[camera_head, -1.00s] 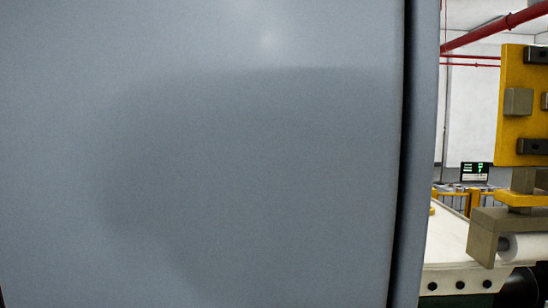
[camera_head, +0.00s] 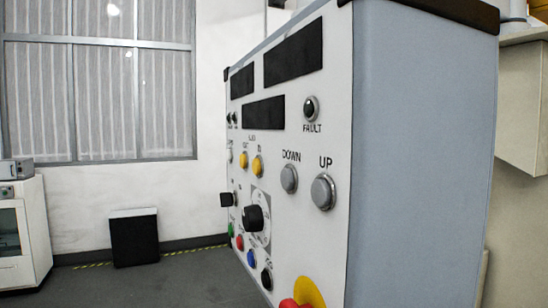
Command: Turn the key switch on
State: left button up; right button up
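A control panel (camera_head: 335,155) with a white front stands at centre right, seen at a steep angle from its right side. A black rotary knob (camera_head: 254,217) sits on a round dial on its front. A smaller black square-ended part (camera_head: 227,200) sticks out near the panel's far edge; I cannot tell whether it is the key switch. No key switch is clearly recognisable. Neither of my grippers is in view.
The panel carries dark displays (camera_head: 293,55), grey UP (camera_head: 323,191) and DOWN (camera_head: 289,179) buttons, a FAULT lamp (camera_head: 310,107) and a red emergency stop (camera_head: 290,303). A black bin (camera_head: 134,238) stands by the wall.

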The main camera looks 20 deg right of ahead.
aim_at(227, 200)
jog(key=i+j+z, duration=0.25)
jog(key=j+z, duration=0.15)
jog(key=j, duration=0.25)
jog(key=i+j+z, duration=0.15)
jog(key=j+z, duration=0.25)
jog(key=j, duration=0.25)
jog(key=j+z, duration=0.35)
jog(key=j, duration=0.35)
jog(key=j+z, duration=0.4)
jog(key=j, duration=0.35)
jog(key=i+j+z, duration=0.15)
jog(key=j+z, duration=0.2)
jog(key=j, duration=0.2)
jog(key=j+z, duration=0.35)
jog(key=j, duration=0.2)
jog(key=j+z, duration=0.35)
jog(key=j, duration=0.25)
jog(key=i+j+z, duration=0.55)
jog(key=j+z, duration=0.15)
jog(key=j, duration=0.1)
